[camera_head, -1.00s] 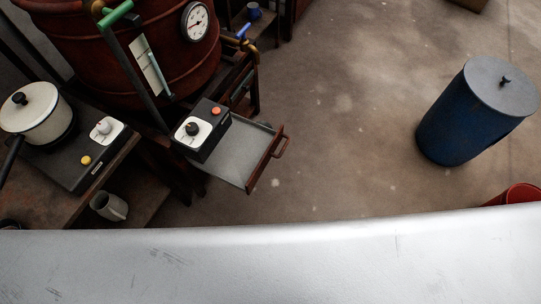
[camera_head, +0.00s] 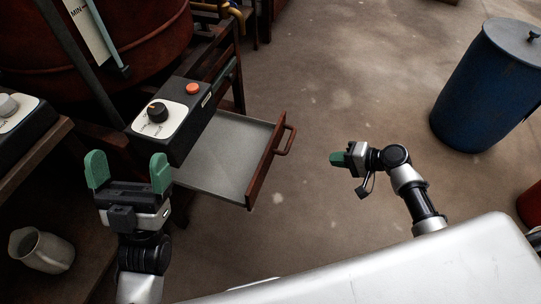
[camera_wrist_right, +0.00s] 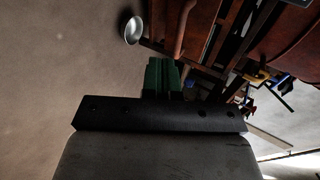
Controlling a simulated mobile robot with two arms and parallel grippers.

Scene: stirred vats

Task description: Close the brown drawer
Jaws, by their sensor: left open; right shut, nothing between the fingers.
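The brown drawer (camera_head: 269,165) is open in the head view. It sticks out to the right from below a black control box, with its grey inside bare and a brown handle (camera_head: 287,141) on its front. My right gripper (camera_head: 338,158) is shut and empty, to the right of the handle and apart from it. Its green fingers (camera_wrist_right: 162,76) are together in the right wrist view. My left gripper (camera_head: 128,170) is open and empty, to the left of the drawer and below the control box in the picture.
The control box (camera_head: 178,119) has a dial and an orange button. A red-brown vat (camera_head: 140,35) stands behind it. A grey mug (camera_head: 42,250) is at the lower left. A blue barrel (camera_head: 485,90) stands at the right.

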